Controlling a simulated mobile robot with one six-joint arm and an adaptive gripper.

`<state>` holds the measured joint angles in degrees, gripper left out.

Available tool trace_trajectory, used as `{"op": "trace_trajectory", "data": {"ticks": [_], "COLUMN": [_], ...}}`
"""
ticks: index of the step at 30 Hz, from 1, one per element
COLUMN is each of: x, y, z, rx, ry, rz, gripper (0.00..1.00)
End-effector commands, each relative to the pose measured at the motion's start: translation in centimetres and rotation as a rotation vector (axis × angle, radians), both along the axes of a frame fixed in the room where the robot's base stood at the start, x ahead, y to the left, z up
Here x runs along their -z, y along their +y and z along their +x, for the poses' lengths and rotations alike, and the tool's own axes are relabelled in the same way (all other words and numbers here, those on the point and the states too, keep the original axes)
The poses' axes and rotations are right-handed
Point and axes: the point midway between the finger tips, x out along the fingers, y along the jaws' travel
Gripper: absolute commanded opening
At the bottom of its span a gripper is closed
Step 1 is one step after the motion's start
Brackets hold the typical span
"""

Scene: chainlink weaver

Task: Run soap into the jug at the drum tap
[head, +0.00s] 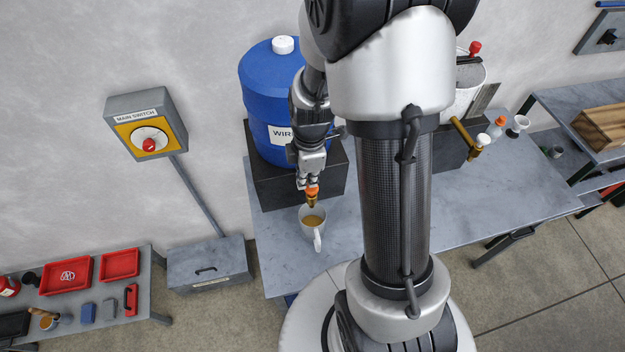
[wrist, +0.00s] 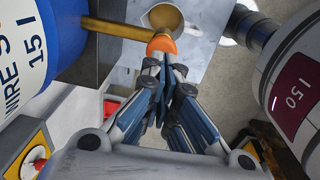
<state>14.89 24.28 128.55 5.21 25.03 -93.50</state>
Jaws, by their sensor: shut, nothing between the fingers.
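The blue drum (head: 262,75) stands on a black block on the bench; its label, partly readable, starts with "WIRE". It also shows at the left of the wrist view (wrist: 55,35). Its brass tap (wrist: 118,29) sticks out over the bench, with an orange handle (wrist: 162,44) at the end. The white jug (head: 312,236) stands upright below the tap, holding amber liquid; part of it shows in the wrist view (wrist: 146,18). My gripper (wrist: 165,68) is shut and empty, its tips close at the orange handle; I cannot tell if they touch. Any stream is unclear.
A white container (head: 466,90) with a red-topped fitting and a second brass tap (head: 464,134) stand farther right, partly behind my arm. Small bottles (head: 498,124) stand beside them. A main switch box (head: 148,125) is on the wall at left. The bench (head: 350,235) is clear around the jug.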

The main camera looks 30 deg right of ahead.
Motion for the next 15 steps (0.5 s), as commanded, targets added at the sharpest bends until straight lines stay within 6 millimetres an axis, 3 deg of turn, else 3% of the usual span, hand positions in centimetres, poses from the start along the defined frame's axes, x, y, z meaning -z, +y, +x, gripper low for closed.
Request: {"op": "trace_trajectory", "data": {"ticks": [1,9,15], "x": [-1.9,-7.6,-10.2], "y": [0.4,0.0,0.0], "z": [0.5,0.2,-0.1], "rx": [-0.002,0.001,0.002], "ry": [-0.004,-0.009,-0.005], "rz": [-0.001,-0.002,-0.001], "gripper": [0.00,0.00,0.00]}}
